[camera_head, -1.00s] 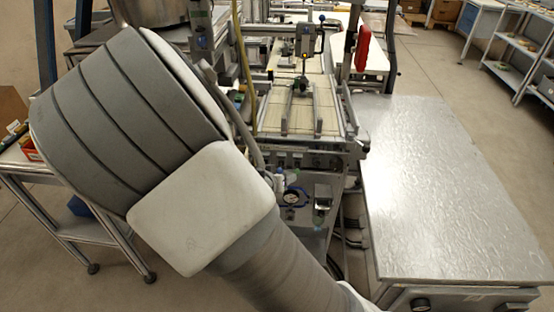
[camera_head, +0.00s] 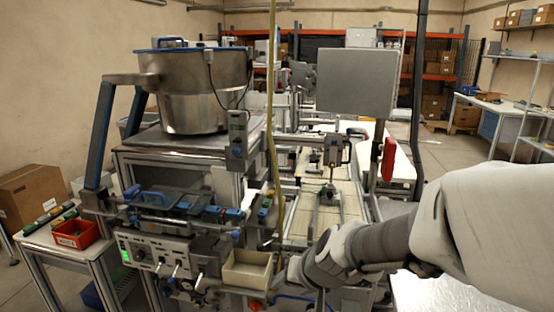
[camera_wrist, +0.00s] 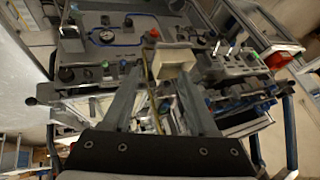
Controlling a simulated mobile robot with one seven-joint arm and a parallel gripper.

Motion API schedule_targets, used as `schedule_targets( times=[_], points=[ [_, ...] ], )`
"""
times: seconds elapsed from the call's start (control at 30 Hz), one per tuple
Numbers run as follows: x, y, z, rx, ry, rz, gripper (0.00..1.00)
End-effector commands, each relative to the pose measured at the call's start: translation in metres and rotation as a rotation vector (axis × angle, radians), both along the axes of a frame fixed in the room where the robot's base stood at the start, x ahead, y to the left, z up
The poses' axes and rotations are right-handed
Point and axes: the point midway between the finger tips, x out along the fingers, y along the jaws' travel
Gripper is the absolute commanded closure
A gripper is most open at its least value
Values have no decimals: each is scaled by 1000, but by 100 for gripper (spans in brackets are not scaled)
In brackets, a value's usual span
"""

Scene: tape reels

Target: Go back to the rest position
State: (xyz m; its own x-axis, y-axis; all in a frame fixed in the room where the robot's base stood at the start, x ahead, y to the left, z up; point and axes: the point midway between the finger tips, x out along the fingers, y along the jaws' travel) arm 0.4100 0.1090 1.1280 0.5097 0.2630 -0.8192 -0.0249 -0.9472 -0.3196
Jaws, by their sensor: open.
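My gripper (camera_wrist: 158,75) shows in the wrist view with its two grey fingers spread apart. No object is held between them. A cream bin (camera_wrist: 174,63) appears beyond the fingertips, against the machine front. In the head view my arm reaches in from the right edge, and its wrist end is just right of the same cream bin (camera_head: 247,270). The fingers cannot be made out in the head view.
A steel bowl feeder (camera_head: 195,95) stands on the machine at left. A grey panel (camera_head: 357,82) stands behind the conveyor (camera_head: 330,205). A red bin (camera_head: 76,233) sits on a side table at left. Floor is open at the back right.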

Motion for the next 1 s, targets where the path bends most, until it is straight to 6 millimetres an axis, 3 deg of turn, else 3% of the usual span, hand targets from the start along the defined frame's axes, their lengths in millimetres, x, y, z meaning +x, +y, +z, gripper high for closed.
schedule_targets(
  times=[0.1, 0.4, 0.7, 1.0],
  points=[
    [-21, -10, 29, 20, -5, 42, 41],
    [-88, -50, 76, -74, -2, 105, 41],
    [-149, -98, 96, -268, 24, 57, 41],
    [-165, -110, 98, -328, 41, 30, 41]
  ],
)
